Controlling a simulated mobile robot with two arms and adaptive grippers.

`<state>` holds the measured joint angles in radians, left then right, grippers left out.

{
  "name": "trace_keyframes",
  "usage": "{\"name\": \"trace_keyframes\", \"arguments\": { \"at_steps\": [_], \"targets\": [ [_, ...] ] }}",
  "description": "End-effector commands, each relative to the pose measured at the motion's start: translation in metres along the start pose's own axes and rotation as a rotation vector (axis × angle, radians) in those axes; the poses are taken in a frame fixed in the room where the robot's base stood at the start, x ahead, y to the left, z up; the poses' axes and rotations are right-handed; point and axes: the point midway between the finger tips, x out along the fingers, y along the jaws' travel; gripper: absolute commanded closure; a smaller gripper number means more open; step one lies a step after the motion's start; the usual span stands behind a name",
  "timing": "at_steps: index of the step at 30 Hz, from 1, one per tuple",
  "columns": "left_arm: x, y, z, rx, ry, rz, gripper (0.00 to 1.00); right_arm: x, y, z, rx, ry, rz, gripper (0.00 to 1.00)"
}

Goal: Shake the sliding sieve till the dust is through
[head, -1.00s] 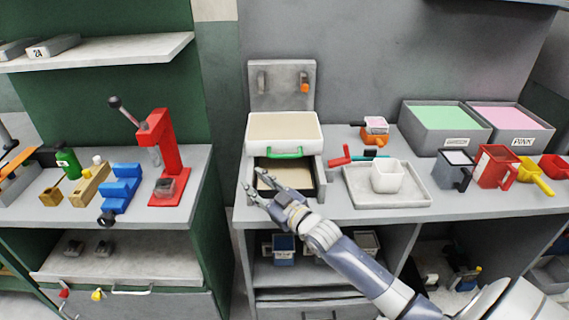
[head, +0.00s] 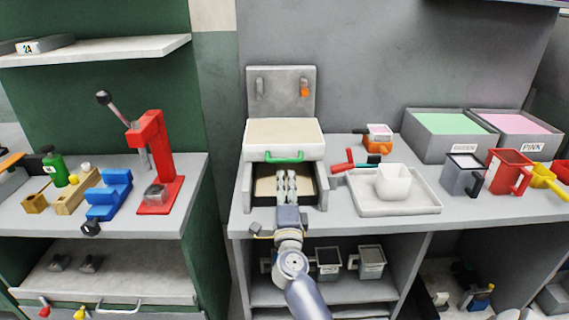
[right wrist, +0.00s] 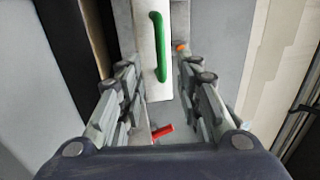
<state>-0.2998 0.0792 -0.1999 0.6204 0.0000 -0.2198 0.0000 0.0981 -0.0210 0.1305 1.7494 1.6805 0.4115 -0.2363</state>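The sliding sieve (head: 284,146) is a pale tray with a green handle (head: 285,159) on its front, set on a grey frame (head: 322,190). Below it a dark-edged opening shows a tan floor (head: 265,188). My right gripper (head: 286,174) points at the frame from the front, its fingers just below the handle in the head view. In the right wrist view, the green handle (right wrist: 159,45) lies between the spread fingers (right wrist: 157,68), with gaps on both sides. The right gripper is open and empty. My left gripper is not in view.
A grey tray (head: 425,205) with a white cup (head: 393,182) and a red-handled tool (head: 350,163) are to the right. Bins of green (head: 448,123) and pink powder stand further right. A red press (head: 160,165) stands on the left bench across a gap.

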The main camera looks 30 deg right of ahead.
Motion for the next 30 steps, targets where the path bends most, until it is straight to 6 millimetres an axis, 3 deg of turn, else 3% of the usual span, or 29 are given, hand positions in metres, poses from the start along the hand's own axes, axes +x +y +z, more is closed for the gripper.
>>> {"name": "trace_keyframes", "arguments": {
  "at_steps": [9,15,21,29,30],
  "targets": [
    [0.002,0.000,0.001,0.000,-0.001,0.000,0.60,0.059,-0.002,0.000,-0.005,0.000,-0.005,0.68],
    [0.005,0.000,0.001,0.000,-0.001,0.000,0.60,0.087,-0.001,0.000,-0.004,-0.002,-0.004,0.68],
    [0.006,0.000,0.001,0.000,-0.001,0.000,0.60,0.099,-0.002,0.000,-0.005,-0.002,-0.004,0.68],
    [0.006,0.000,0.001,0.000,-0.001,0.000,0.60,0.100,-0.002,0.000,-0.005,-0.002,-0.004,0.68],
    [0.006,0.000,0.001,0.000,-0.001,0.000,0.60,0.100,-0.002,0.000,-0.005,-0.002,-0.004,0.75]
  ]
}}
